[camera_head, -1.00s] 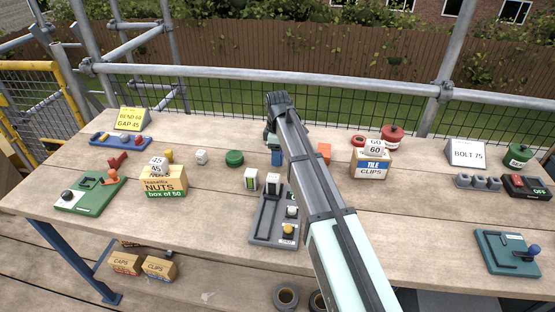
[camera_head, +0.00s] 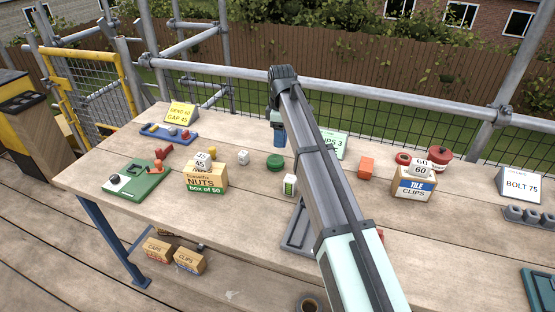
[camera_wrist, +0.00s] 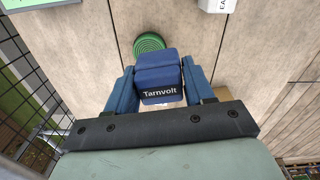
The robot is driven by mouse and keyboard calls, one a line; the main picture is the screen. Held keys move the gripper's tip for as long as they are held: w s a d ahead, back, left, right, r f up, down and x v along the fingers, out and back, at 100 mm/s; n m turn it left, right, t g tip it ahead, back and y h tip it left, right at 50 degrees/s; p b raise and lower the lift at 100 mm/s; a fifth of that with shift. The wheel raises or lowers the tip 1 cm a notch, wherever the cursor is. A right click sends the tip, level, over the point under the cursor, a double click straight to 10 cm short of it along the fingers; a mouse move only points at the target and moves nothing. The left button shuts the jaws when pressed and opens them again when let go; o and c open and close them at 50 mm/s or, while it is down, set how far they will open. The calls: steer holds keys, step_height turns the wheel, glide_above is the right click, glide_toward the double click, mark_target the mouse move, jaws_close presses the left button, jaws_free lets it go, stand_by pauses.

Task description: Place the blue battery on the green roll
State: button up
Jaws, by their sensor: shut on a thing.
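My gripper (camera_wrist: 158,88) is shut on the blue battery, one finger on each side of it. The blue battery (camera_wrist: 158,72) is a dark blue block with a black "Tarnvolt" label. In the head view it (camera_head: 279,135) hangs under my arm, appearing just above the green roll in the picture. The green roll (camera_head: 275,162) is a short round coil lying on the table. In the wrist view the roll (camera_wrist: 149,42) shows just beyond the battery, partly hidden by it. They look apart.
A white-green battery (camera_head: 290,186) stands in front. A sign is partly behind my arm. An orange block (camera_head: 366,168) and TILE CLIPS box (camera_head: 413,189) stand right.

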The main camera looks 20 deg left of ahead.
mark_target(275, 159)
steer(key=w+a+m, duration=0.1)
steer(key=w+a+r, duration=0.1)
steer(key=shift+w+a+m, duration=0.15)
steer(key=shift+a+m, duration=0.25)
steer(key=shift+f, duration=0.4)
steer(key=shift+c, duration=0.8)
step_height(275, 159, down, 9)
steer(key=o, duration=1.4)
steer(key=shift+c, duration=0.2)
steer(key=shift+r, duration=0.1)
step_height(275, 159, up, 12)
